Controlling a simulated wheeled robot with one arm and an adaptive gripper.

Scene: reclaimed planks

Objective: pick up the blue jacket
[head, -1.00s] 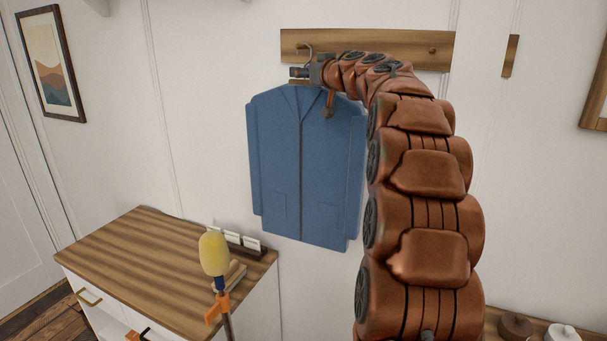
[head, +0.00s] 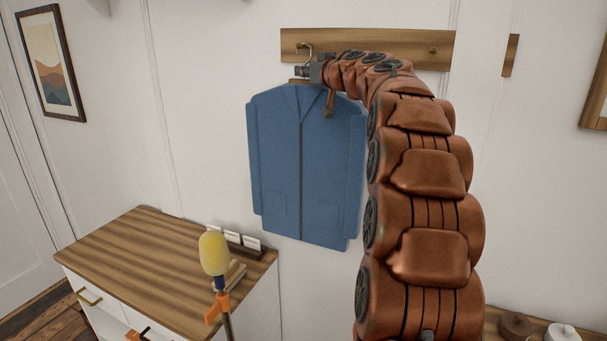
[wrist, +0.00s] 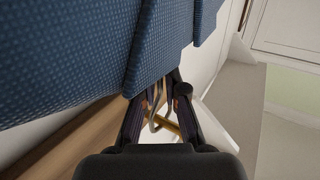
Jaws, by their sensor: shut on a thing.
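The blue jacket (head: 275,165) hangs upright on a hanger in front of the white wall, below a wooden rail (head: 375,50). The hanger's metal hook (head: 305,49) shows at the rail's left part. My gripper (head: 303,71) is at the top of the jacket, just above the collar, shut on the hanger near its hook. In the wrist view the fingers (wrist: 160,112) close around the metal hook, with the blue cloth (wrist: 90,50) filling the upper left. My arm hides part of the rail; whether the hook still rests on a peg is unclear.
A cabinet with a striped wooden top (head: 150,265) stands at lower left, with small white cards (head: 233,239) in a holder on it. A yellow-headed microphone-like object (head: 214,255) stands before it. A framed picture (head: 50,63) hangs at left. Dark and white pots (head: 515,326) sit at lower right.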

